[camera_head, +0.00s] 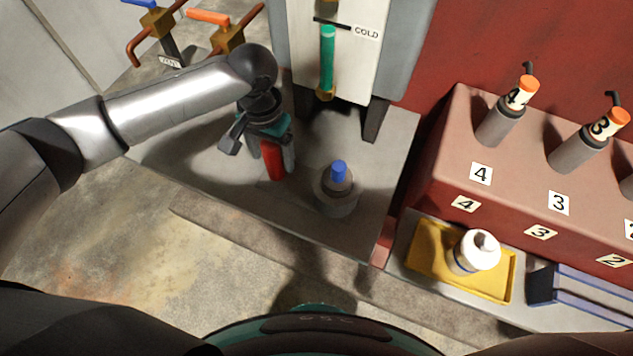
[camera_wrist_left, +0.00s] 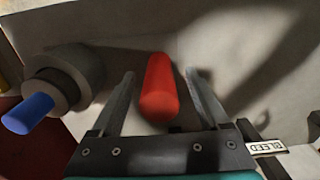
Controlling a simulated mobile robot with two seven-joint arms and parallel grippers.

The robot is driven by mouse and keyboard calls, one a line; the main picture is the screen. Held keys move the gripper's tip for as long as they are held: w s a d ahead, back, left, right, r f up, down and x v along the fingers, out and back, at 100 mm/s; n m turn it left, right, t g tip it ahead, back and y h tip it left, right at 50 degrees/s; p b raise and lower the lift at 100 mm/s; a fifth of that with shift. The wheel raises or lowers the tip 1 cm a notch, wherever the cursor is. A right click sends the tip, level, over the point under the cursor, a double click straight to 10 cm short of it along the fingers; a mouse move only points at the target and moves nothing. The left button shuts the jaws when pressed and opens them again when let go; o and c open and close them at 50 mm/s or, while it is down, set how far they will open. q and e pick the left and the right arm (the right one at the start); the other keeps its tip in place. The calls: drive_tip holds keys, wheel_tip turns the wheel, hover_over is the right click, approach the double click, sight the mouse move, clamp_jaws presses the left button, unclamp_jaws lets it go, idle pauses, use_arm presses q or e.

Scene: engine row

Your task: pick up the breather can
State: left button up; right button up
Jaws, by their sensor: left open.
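The left gripper is open and points down. In the head view its fingers hide part of the can. My right gripper is in neither view.
A grey round fitting with a blue top (camera_head: 338,188) stands right of the red can. A pale cabinet (camera_head: 350,55) with legs rises behind. Valves (camera_head: 228,38) stand at back left.

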use_arm(q)
drive_tip(key=shift+f, duration=0.15)
clamp_jaws()
idle(0.6)
